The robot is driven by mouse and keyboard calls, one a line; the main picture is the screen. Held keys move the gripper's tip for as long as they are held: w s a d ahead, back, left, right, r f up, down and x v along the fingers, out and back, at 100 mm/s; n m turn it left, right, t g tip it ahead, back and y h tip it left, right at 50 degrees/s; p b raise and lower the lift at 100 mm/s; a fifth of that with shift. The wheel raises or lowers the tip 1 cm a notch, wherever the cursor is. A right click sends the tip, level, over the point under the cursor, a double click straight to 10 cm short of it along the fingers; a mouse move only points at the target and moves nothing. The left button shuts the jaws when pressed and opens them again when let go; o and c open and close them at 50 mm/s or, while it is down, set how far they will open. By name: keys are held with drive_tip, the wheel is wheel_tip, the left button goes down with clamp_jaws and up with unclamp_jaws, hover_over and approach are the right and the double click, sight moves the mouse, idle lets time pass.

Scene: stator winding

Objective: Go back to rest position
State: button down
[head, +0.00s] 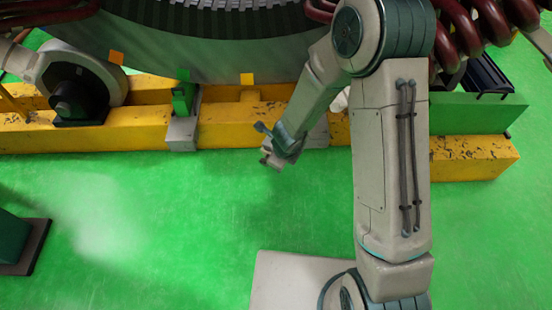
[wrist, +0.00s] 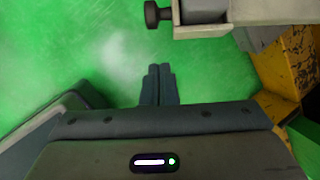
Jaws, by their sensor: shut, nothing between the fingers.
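My arm reaches down through the middle of the head view, bent with its wrist pointing down and left. My gripper (head: 268,160) is small in the head view, over the green floor just in front of the yellow beam (head: 90,133). In the wrist view my gripper (wrist: 158,72) shows two dark fingers lying together, with nothing between them and green floor beyond. The large stator (head: 205,52), a grey body with a dark toothed ring, stands behind the beam and is partly hidden by my arm.
A green clamp (head: 183,98) on a grey block stands on the beam left of my gripper. A grey part with a dark knob (wrist: 155,14) is near the fingers. Dark red coils (head: 465,35) are at upper right. Green floor (head: 180,220) is clear in front.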

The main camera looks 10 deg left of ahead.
drive_tip(key=p+v, duration=0.3)
drive_tip(key=v, duration=0.4)
drive_tip(key=shift+r, duration=0.2)
drive_tip(key=shift+d+p, duration=0.1)
drive_tip(key=shift+p, duration=0.2)
drive_tip(key=s+d+r+n+y+p, duration=0.15)
drive_tip(key=r+n+p, duration=0.45)
drive_tip(key=r, duration=0.8)
drive_tip(key=d+r+n+y+p, duration=0.15)
drive_tip(key=r+n+p, duration=0.45)
drive_tip(key=r, duration=0.8)
drive_tip(key=s+d+r+n+h+p, duration=0.2)
drive_tip(key=s+d+r+n+p, duration=0.3)
drive_tip(key=d+r, duration=0.3)
drive_tip(key=s+d+r+n+h+p, duration=0.2)
drive_tip(key=s+d+r+n+p, duration=0.3)
drive_tip(key=r, duration=0.9)
drive_tip(key=s+d+p, duration=0.3)
drive_tip(key=shift+s+n+g+p, duration=0.25)
drive_tip(key=shift+n+g+p, duration=0.05)
drive_tip(key=shift+a+r, duration=0.15)
drive_tip(key=shift+a, duration=0.05)
